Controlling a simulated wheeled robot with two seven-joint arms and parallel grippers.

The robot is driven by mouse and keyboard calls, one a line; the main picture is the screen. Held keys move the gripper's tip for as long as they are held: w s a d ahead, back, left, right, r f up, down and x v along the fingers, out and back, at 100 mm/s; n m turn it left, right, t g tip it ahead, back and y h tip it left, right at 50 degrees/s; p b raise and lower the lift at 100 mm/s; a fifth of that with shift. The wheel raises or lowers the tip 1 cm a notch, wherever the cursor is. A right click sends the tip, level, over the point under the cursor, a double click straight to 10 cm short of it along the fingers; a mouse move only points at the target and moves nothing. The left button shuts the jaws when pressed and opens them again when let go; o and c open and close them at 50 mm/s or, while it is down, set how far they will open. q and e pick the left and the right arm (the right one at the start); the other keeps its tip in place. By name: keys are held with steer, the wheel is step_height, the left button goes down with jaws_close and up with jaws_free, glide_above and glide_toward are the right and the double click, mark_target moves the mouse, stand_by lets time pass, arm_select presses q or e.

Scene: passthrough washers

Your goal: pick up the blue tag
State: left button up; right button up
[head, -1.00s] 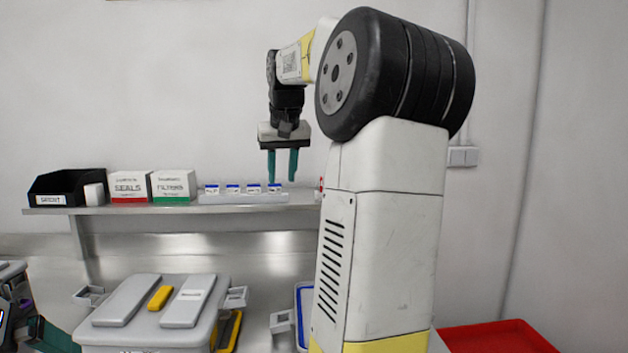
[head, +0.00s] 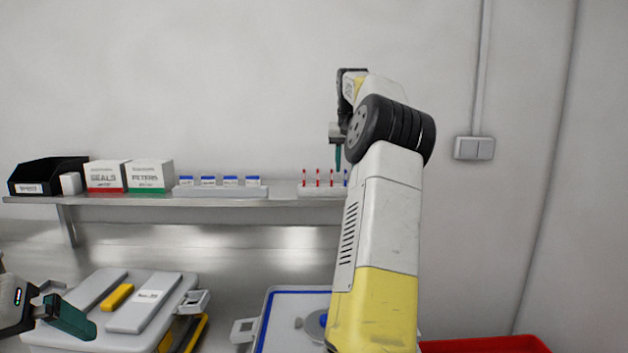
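A row of thin upright red tags (head: 317,178) stands in a white holder (head: 318,191) on the wall shelf. A small blue upright piece, likely the blue tag (head: 346,178), shows at the right end of that row, partly hidden by my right arm. My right gripper (head: 338,160) is above the shelf by the holder, its teal fingers pointing down, just above and left of the blue piece. I see it side-on, so its opening does not show; nothing is visibly held. My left gripper (head: 72,319) is low at the left by the grey-lidded box; its opening is unclear.
On the shelf (head: 285,190) are a black bin (head: 45,176), a SEALS box (head: 106,176), a FILTERS box (head: 151,176) and a rack of blue-capped containers (head: 220,191). Below are a grey-lidded box (head: 150,302), a blue-rimmed tray (head: 268,318) and a red bin (head: 490,344).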

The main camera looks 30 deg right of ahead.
mark_target(345, 170)
steer(key=x, duration=0.3)
steer(key=shift+w+d+f, duration=0.1)
steer(key=shift+w+f, duration=0.1)
steer(key=shift+f, duration=0.05)
jaws_close()
steer(key=shift+r, duration=0.15)
